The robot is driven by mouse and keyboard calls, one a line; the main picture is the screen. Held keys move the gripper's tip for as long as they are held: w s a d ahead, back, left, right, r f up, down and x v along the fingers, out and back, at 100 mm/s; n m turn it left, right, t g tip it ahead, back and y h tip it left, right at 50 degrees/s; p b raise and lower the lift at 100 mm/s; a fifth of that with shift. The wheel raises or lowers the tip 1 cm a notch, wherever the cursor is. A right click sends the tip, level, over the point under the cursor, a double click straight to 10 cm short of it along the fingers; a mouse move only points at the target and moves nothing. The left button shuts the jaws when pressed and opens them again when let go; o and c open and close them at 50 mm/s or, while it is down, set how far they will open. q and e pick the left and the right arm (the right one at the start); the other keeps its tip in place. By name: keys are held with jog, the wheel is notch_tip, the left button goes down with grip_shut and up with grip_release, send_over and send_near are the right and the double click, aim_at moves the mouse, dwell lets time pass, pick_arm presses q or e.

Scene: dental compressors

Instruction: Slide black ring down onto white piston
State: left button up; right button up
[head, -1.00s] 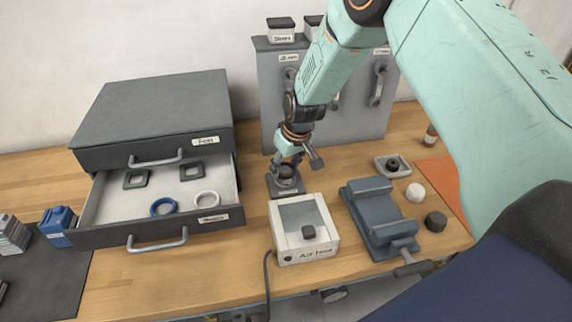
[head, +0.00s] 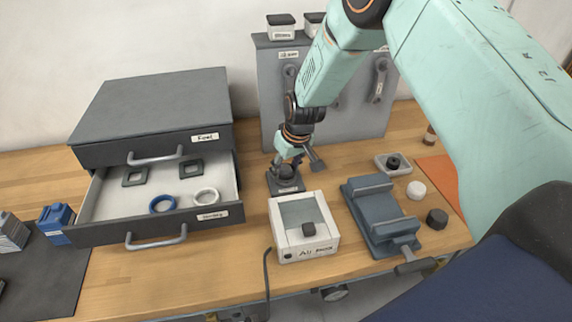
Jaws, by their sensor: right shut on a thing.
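My right gripper (head: 287,166) points down over a small dark stand (head: 287,187) at the middle of the bench, behind the white box. It is shut on a small dark round piece, which I take to be the black ring (head: 286,173), low over the stand. The fingers and the small size hide whether the ring touches what is below it. I cannot make out a white piston under the gripper. A short white round piece (head: 416,190) lies on the bench to the right, beside a dark one (head: 437,219). My left gripper is not in view.
An open drawer (head: 150,235) at left holds a blue ring, a white ring and two dark square frames. A white box (head: 304,252) and a grey vise (head: 383,237) stand in front. A grey panel (head: 275,100) rises behind. A small tray (head: 379,166) sits at right.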

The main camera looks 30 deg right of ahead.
jog(key=shift+f, duration=0.45)
jog(key=shift+f+b, duration=0.1)
jog(key=shift+b, duration=0.2)
jog(key=shift+f, duration=0.25)
jog(key=shift+s+f+b, duration=0.2)
jog(key=shift+s+b, duration=0.05)
jog(key=shift+b, duration=0.05)
dwell(0.4)
